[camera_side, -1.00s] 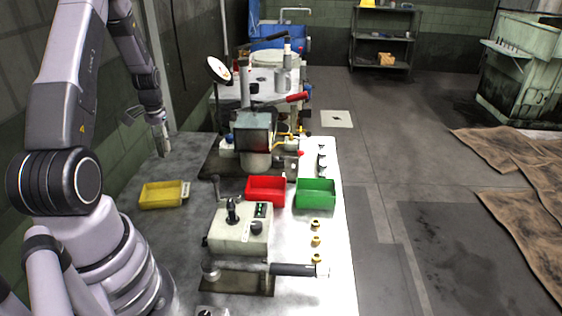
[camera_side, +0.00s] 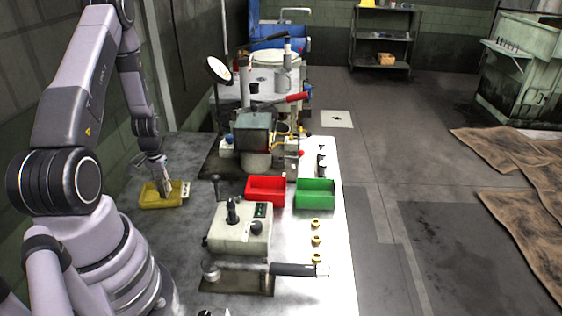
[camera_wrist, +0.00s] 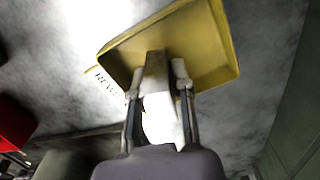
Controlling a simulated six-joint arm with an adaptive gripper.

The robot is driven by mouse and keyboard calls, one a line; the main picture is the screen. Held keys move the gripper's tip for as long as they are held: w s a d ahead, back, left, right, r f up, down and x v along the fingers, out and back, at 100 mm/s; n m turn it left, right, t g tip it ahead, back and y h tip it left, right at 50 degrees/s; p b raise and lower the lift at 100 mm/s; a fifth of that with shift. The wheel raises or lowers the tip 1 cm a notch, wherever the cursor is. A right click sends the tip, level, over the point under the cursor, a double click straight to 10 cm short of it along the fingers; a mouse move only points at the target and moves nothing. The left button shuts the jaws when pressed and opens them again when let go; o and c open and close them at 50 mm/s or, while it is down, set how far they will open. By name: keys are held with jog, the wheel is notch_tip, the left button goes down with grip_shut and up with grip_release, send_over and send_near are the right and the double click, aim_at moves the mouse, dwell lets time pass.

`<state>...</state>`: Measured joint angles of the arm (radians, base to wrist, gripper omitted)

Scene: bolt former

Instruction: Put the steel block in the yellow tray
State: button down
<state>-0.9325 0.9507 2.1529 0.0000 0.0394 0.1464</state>
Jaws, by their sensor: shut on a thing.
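The yellow tray (camera_side: 150,201) stands at the left of the bench in the side view, and it fills the upper part of the wrist view (camera_wrist: 212,52). My gripper (camera_side: 165,190) points down over the tray. In the wrist view my gripper (camera_wrist: 160,82) has a finger on each side of the steel block (camera_wrist: 155,66) and is shut on it. The grey block reaches over the inside of the tray. I cannot tell whether it touches the tray's floor. In the side view the block is too small to make out clearly.
A red tray (camera_side: 266,190) and a green tray (camera_side: 315,193) stand right of the yellow one. A grey machine with a lever (camera_side: 240,232) stands in front of them, and a taller machine (camera_side: 254,135) behind. Several brass parts (camera_side: 316,240) lie at the right edge.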

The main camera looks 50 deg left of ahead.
jog(key=shift+f, duration=0.3)
jog(key=shift+f, duration=0.15)
jog(key=c, duration=1)
grip_release()
